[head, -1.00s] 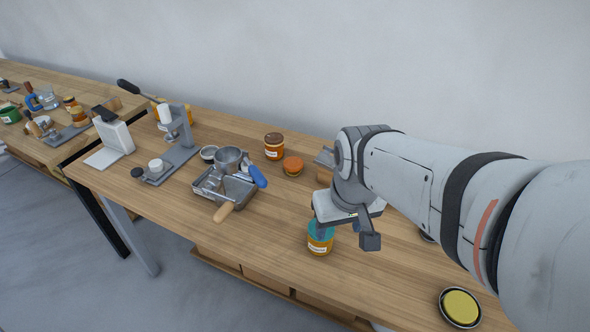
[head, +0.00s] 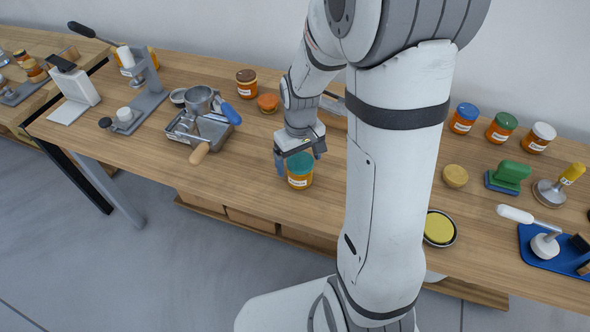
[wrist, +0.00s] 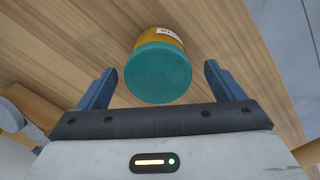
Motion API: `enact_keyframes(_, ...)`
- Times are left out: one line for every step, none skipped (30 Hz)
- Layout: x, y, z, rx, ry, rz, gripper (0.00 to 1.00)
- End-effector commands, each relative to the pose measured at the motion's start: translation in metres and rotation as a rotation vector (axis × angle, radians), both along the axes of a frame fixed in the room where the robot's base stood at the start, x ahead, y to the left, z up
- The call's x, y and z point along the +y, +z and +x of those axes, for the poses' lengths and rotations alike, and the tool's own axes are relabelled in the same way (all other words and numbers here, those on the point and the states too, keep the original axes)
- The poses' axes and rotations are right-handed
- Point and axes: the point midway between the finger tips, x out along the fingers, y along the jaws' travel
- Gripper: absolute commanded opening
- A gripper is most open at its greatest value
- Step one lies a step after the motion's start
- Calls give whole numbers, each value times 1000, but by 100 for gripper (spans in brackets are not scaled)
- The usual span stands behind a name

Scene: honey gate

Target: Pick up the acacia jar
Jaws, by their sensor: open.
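A jar with a teal lid and amber contents (head: 300,178) stands upright near the front edge of the table. Its white label is too small to read, so I cannot tell whether it is the acacia jar. My gripper (head: 299,158) is open and low at this jar, its blue fingers showing on either side of the lid. In the wrist view the teal lid (wrist: 158,73) sits between the two fingertips of my gripper (wrist: 160,80), with a visible gap on each side. The jaws hold nothing.
A metal tray with a pot (head: 200,100) is left. Blue-lidded (head: 464,118), green-lidded (head: 502,127) and white-lidded (head: 539,138) jars stand at the right. A yellow round tin (head: 439,228) is near the front edge.

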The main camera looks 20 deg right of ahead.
Motion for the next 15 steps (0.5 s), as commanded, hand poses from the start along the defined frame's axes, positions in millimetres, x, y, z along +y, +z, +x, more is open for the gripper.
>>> enact_keyframes(-1,-8,0,5,-1,1,88)
enact_keyframes(-2,-13,1,5,-1,1,88)
enact_keyframes(-2,-19,1,6,-1,0,88)
enact_keyframes(-2,-23,1,5,-1,1,88)
enact_keyframes(-2,-28,1,6,-1,0,88)
enact_keyframes(-2,-32,1,4,-1,0,88)
enact_keyframes(-2,-35,1,3,-1,0,88)
enact_keyframes(-2,-37,1,4,-1,0,88)
enact_keyframes(-2,-39,1,3,-1,0,88)
enact_keyframes(-2,-40,1,2,-1,0,88)
enact_keyframes(-2,-40,2,1,-2,0,88)
enact_keyframes(-2,-40,2,0,-2,0,88)
enact_keyframes(-2,-40,2,0,-2,0,88)
enact_keyframes(-2,-40,2,0,-2,0,88)
enact_keyframes(-2,-40,2,0,-2,0,88)
